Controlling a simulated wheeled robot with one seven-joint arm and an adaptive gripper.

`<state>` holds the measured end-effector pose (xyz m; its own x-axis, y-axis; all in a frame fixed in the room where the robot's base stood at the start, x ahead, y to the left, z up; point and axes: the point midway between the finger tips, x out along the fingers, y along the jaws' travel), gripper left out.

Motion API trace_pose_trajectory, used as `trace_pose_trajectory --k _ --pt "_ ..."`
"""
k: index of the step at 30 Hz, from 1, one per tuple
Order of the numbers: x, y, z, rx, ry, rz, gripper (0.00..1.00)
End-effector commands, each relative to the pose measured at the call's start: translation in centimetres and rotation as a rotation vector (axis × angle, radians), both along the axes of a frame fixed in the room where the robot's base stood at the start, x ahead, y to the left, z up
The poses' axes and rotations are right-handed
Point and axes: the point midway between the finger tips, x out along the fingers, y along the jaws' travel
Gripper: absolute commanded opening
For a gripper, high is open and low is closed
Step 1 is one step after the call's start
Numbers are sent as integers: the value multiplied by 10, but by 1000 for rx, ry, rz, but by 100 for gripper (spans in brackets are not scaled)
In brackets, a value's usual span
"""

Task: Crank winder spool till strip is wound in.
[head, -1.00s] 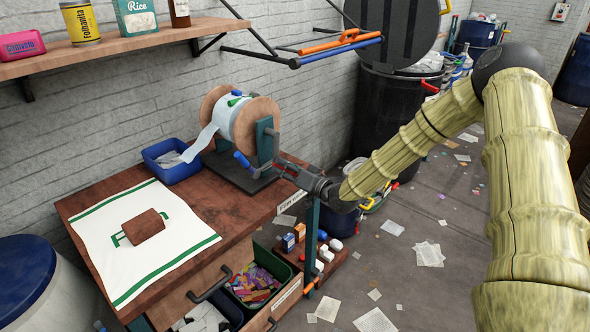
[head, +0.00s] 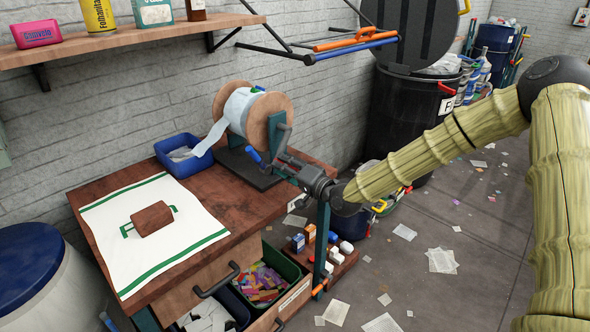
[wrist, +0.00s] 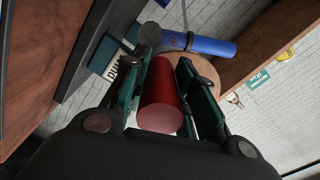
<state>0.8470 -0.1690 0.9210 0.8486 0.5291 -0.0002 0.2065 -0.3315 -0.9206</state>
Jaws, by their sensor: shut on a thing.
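The winder spool (head: 272,101) has wooden side discs and stands on a dark base at the table's back edge. A pale strip (head: 211,137) is wrapped round it and hangs down to the left, its lower end at a blue bin (head: 163,149). A blue-handled lever (head: 253,156) sticks out at the stand's front; a blue cylinder (wrist: 212,46) shows in the wrist view. My gripper (head: 287,166) is at the spool's right side. In the wrist view its fingers (wrist: 158,95) are shut on a red cylindrical grip (wrist: 160,100). The crank's link to it is partly hidden.
A white cloth (head: 115,220) with a brown block (head: 153,218) lies on the table. Open drawers and a bin of colourful pieces (head: 262,285) are below. A shelf (head: 120,48) and rack (head: 345,45) hang above. A black barrel (head: 395,120) stands behind; papers litter the floor.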

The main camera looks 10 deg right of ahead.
Motion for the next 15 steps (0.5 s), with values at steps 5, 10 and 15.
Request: trace_pose_trajectory --k 5,10,15 --pt "-2 12 8 77 41 6 0" --pt "-5 20 15 149 86 9 0" --pt "-8 25 21 220 130 9 0"
